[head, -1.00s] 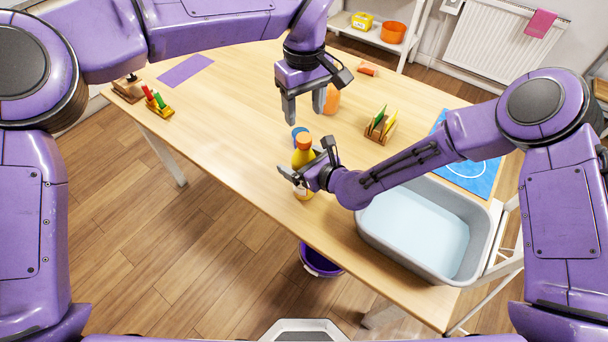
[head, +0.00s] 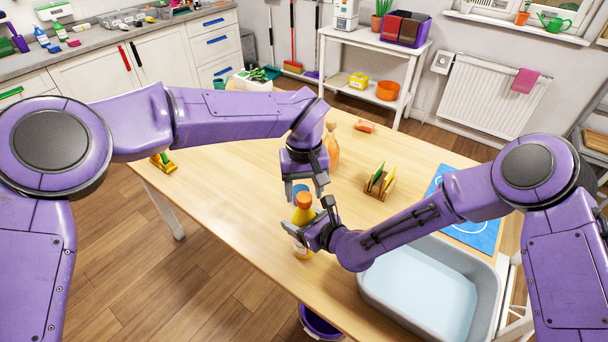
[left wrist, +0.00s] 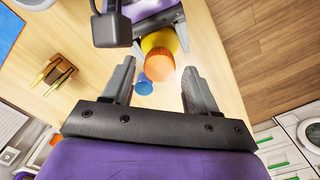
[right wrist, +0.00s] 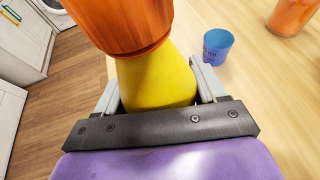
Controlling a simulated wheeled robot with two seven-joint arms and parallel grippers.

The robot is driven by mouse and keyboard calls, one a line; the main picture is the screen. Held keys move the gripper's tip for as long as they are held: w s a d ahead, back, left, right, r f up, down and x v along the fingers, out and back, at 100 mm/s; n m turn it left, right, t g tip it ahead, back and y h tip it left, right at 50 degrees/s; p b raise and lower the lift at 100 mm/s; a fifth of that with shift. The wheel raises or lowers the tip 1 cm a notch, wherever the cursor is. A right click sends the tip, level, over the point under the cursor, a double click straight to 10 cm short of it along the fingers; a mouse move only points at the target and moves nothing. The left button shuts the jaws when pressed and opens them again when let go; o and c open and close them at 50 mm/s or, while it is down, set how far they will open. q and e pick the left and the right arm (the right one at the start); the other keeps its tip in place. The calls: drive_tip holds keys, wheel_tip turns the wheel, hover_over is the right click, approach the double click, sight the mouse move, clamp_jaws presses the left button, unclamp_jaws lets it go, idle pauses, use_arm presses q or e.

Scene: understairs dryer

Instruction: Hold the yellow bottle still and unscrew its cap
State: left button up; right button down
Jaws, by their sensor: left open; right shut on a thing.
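The yellow bottle (head: 302,218) stands upright near the table's front edge with an orange cap (head: 304,200) on top. My right gripper (head: 304,236) is shut around the bottle's body; in the right wrist view the yellow bottle (right wrist: 158,82) sits between its fingers, below the cap (right wrist: 125,22). My left gripper (head: 304,192) is open and points down just above the cap. In the left wrist view the orange cap (left wrist: 160,66) lies beyond and between the open fingers, not touching them as far as I can see.
A blue cup (right wrist: 217,45) stands close behind the bottle. An orange bottle (head: 332,148) is farther back. A wooden rack (head: 380,184) and a grey basin (head: 480,322) are to the right.

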use_arm(q)
drive_tip(key=shift+f, duration=0.85)
drive_tip(key=shift+c, duration=0.3)
